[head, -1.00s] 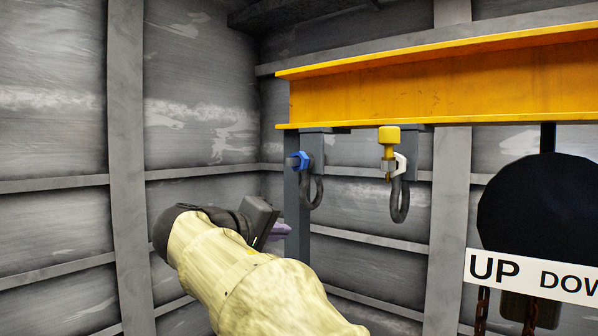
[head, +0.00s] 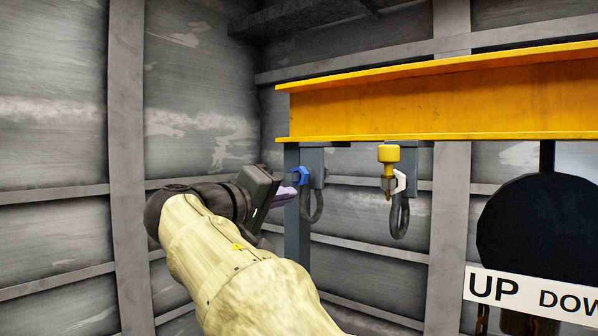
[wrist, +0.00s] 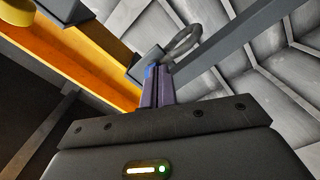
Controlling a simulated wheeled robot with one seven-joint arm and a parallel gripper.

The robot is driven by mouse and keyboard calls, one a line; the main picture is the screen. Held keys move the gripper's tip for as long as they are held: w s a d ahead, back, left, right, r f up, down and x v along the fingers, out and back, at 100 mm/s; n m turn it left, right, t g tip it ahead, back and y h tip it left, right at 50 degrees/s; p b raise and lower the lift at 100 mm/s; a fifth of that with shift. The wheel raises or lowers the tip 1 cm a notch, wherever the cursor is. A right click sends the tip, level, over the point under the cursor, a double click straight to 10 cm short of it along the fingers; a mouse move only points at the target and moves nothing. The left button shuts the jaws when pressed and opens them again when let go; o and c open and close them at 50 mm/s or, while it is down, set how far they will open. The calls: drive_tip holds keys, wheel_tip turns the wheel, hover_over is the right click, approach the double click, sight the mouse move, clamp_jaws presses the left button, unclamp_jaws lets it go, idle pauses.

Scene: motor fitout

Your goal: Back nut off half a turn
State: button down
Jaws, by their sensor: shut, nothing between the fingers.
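A blue nut (head: 300,176) sits on the left hanger bracket under the yellow beam, with a dark shackle (head: 313,206) hanging beside it. A white nut (head: 400,181) sits on the right hanger, next to a yellow-capped brass piece (head: 389,170). My gripper (head: 294,193) has purple fingers and is just left of the blue nut, its tips very near it. In the wrist view the fingers (wrist: 158,88) lie together, shut, and a sliver of the blue nut (wrist: 149,72) shows by their tips. Whether they touch it I cannot tell.
The yellow beam (head: 440,105) runs above the hangers. A grey post (head: 292,220) stands behind the left hanger. A black round hoist body (head: 540,225) with an UP/DOWN sign (head: 530,298) is at right. Grey panelled walls close the corner.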

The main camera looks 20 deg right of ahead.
sight(304, 181)
drive_tip(key=x, duration=0.4)
drive_tip(key=shift+w+d, duration=0.2)
drive_tip(key=shift+d, duration=0.05)
drive_tip(key=shift+a+r, duration=0.1)
drive_tip(key=shift+r, duration=0.2)
idle(0.5)
drive_tip(key=shift+s+d+r+b, duration=0.3)
drive_tip(key=shift+r+b, duration=0.2)
drive_tip(key=shift+b, duration=0.85)
drive_tip(key=shift+r, duration=0.1)
drive_tip(key=shift+s+r, duration=0.1)
drive_tip(key=shift+r, duration=0.2)
drive_tip(key=shift+r+b, duration=0.15)
drive_tip(key=shift+b, duration=0.15)
drive_tip(key=shift+s+d+b, duration=0.15)
drive_tip(key=shift+s+b, duration=0.05)
drive_tip(key=shift+b, duration=0.25)
